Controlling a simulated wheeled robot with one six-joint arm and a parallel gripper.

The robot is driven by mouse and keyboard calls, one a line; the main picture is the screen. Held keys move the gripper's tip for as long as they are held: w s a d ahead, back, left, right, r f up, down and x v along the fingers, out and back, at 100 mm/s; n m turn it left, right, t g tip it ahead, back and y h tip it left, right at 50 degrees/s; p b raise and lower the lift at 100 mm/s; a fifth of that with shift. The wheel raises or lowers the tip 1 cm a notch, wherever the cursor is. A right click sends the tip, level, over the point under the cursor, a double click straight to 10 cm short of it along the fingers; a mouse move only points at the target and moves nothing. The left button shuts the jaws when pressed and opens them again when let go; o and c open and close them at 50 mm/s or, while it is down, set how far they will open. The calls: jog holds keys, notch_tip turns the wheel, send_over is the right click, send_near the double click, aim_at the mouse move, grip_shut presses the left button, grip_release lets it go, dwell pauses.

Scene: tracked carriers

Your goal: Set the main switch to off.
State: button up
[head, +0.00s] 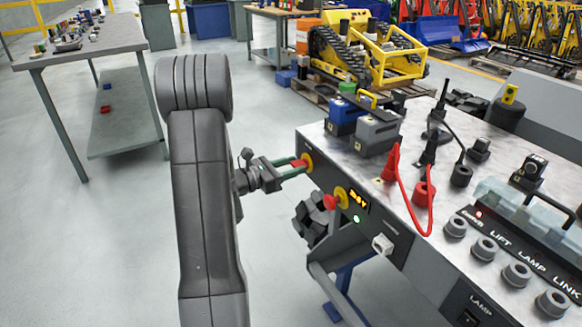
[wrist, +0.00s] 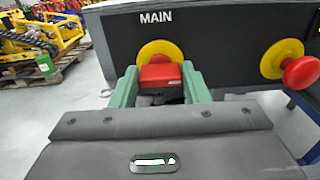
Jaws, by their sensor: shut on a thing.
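The main switch has a red handle (wrist: 160,77) on a round yellow plate (wrist: 160,48), under the white word MAIN on the dark front panel in the wrist view. In the head view its yellow plate (head: 308,162) is at the left end of the bench front. My gripper (head: 298,166) reaches it from the left. In the wrist view the green fingers of my gripper (wrist: 160,72) stand on either side of the red handle and are shut on it. The handle's lower part and its exact turn angle are hard to tell.
A red mushroom button (head: 330,202) on a yellow plate sticks out just right of the switch, beside a small lit display (head: 358,200) and a green light (head: 356,219). Blue and grey boxes (head: 378,132) and red-cabled plugs (head: 423,192) stand on the benchtop.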

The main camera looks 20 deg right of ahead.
jog(key=shift+n+p, duration=0.3)
jog(key=shift+p, duration=0.15)
jog(key=n+p, duration=0.3)
jog(key=p, duration=0.1)
jog(key=shift+w+r, duration=0.1)
jog(key=shift+r, duration=0.1)
jog(key=n+p, duration=1)
jog(key=shift+w+f, duration=0.1)
jog(key=shift+f, duration=0.1)
jog(key=shift+f+n+p, duration=0.15)
jog(key=shift+n+p, duration=0.5)
jog(key=shift+n, duration=0.4)
jog(key=shift+f+n+p, duration=0.1)
jog(key=shift+n+p, duration=0.55)
jog(key=shift+n, duration=0.4)
jog(key=o, duration=1)
